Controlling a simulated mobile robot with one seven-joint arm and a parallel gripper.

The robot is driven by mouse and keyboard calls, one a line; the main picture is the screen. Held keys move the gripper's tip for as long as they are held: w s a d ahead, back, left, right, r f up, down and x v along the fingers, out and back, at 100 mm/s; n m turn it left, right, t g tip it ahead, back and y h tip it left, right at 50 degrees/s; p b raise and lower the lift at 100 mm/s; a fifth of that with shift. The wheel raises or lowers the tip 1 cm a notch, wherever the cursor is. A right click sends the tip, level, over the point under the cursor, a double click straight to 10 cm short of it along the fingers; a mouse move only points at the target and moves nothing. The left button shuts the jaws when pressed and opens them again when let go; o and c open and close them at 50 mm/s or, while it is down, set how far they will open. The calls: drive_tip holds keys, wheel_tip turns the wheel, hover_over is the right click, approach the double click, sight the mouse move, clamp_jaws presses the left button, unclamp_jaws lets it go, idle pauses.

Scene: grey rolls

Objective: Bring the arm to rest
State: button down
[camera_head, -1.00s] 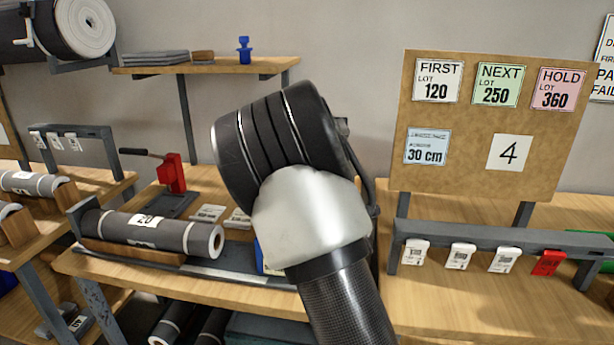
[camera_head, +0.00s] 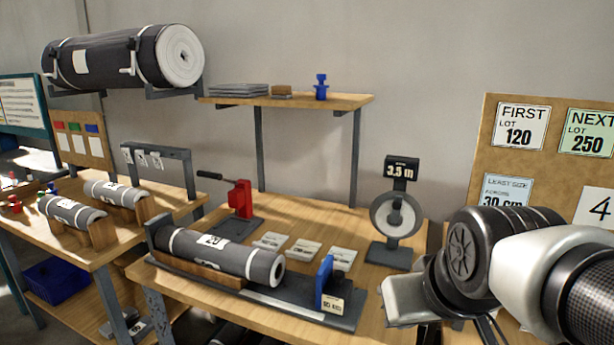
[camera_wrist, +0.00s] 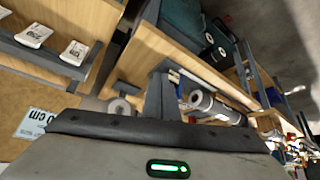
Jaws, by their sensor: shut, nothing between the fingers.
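My arm reaches in from the right edge in the head view, a dark ribbed joint and pale links in front of the right part of the bench. In the wrist view my gripper (camera_wrist: 160,140) fills the bottom as a grey body with a dark edge and a green light. In the head view a pale grey end part of my arm hangs low beside the bench. No contact with anything is visible.
A grey roll (camera_head: 215,252) lies in a cradle on the bench (camera_head: 180,300), with a blue upright plate (camera_head: 325,282) beside it. A dial gauge (camera_head: 396,215) stands close left of my arm. A lot board (camera_head: 480,150) is behind the arm. A shelf (camera_head: 300,101) hangs above.

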drive_tip(key=s+m+g, duration=0.1)
drive_tip(key=s, duration=0.5)
wheel_tip(320, 180, up, 20)
drive_tip(key=p, duration=2)
drive_tip(key=shift+w+a+p, duration=0.3)
drive_tip(key=shift+a+p, duration=0.05)
drive_tip(key=shift+r, duration=0.1)
